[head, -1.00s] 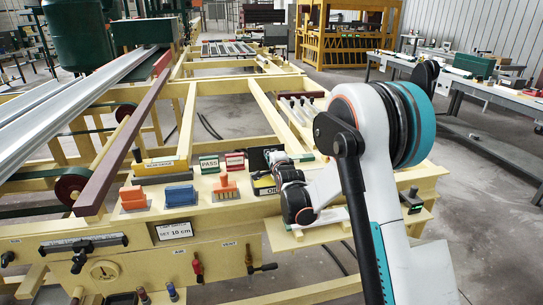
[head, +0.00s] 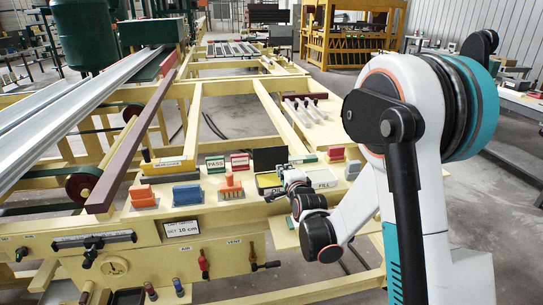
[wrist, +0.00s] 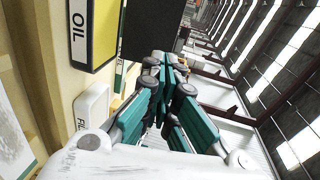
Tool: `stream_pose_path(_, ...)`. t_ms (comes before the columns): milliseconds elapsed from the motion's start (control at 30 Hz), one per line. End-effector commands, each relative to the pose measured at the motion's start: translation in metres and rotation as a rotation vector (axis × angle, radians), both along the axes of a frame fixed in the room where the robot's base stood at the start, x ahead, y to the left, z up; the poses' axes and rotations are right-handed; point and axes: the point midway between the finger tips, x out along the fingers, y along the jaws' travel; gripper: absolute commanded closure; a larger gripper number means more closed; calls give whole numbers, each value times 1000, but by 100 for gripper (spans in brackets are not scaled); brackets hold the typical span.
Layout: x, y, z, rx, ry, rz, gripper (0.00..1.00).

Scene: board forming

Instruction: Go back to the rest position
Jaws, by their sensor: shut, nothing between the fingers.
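My gripper (wrist: 165,68) is shut and empty in the wrist view, with its teal and grey fingers together. It points past the edge of the cream machine toward the open hall. In the head view my gripper (head: 284,172) is small and partly hidden at the end of my folded white arm, over the right part of the cream bench top. It appears above or in front of the OIL and FILL trays; the exact gap cannot be told.
A yellow OIL label panel (wrist: 97,28) is close on the left in the wrist view. A black panel (head: 270,160) stands behind the gripper. A green PASS block (head: 215,163), an orange brush (head: 231,187) and a blue-handled block (head: 187,194) sit left of it. Grey floor lies right.

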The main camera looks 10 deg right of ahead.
Motion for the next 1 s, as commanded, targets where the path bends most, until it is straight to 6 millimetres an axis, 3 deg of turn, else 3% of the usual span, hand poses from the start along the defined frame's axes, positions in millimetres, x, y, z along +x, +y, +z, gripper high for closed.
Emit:
stream_pose_path(167, -16, 3, 19, -98, 49, 27, 100)
stream_pose_path(467, -77, 10, 61, -404, 202, 139, 100)
stream_pose_path(733, -150, 14, 82, -674, 330, 277, 100)
stream_pose_path(1000, -235, 15, 87, -929, 447, 448, 100)
